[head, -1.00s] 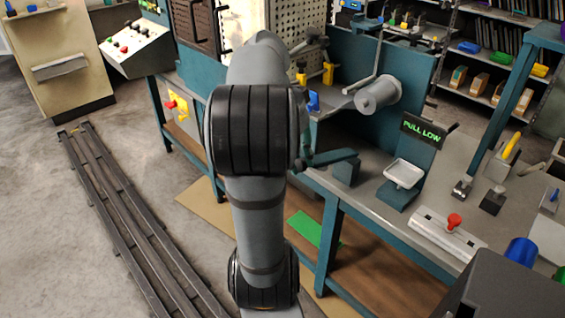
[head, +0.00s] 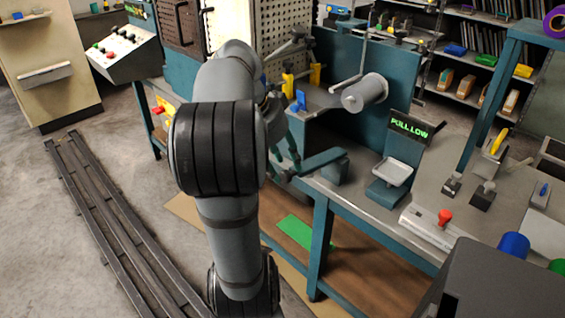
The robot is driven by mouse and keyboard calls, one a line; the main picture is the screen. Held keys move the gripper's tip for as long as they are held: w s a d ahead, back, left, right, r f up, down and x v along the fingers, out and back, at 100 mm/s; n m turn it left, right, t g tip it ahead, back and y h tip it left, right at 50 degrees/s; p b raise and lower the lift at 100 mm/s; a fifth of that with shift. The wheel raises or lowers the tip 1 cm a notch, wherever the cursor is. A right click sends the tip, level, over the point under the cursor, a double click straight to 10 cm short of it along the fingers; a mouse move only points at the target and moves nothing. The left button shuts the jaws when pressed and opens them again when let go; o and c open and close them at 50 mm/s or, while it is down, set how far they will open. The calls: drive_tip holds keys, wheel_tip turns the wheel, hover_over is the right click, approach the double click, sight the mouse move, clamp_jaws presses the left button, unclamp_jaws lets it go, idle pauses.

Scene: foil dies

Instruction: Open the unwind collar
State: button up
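A grey cylinder (head: 365,93) sticks out from the blue upright panel (head: 380,65) at the back of the bench. It has a paler round end face toward the left with a small dark centre. It looks like the unwind spindle; I cannot make out a separate collar or its state. My arm stands left of it, at the bench's left end. My gripper (head: 284,158) is mostly hidden behind my arm; only some dark parts show at the arm's right edge, below and left of the cylinder and apart from it. Its fingers cannot be made out.
A "PULL LOW" sign (head: 411,126) stands above a small white tray (head: 394,171). A blue bar (head: 322,160) juts from the bench's front-left. A red knob (head: 444,217) sits at the front. Yellow and blue clamps (head: 288,86) stand left of the cylinder. Floor rails (head: 110,215) run at left.

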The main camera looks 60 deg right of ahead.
drive_tip(key=shift+o, duration=0.4)
drive_tip(key=shift+d, duration=0.1)
drive_tip(key=shift+r, duration=0.2)
drive_tip(key=v, duration=1.1)
drive_tip(key=shift+a+r, duration=0.25)
drive_tip(key=shift+a, duration=0.05)
drive_tip(key=shift+c, duration=0.4)
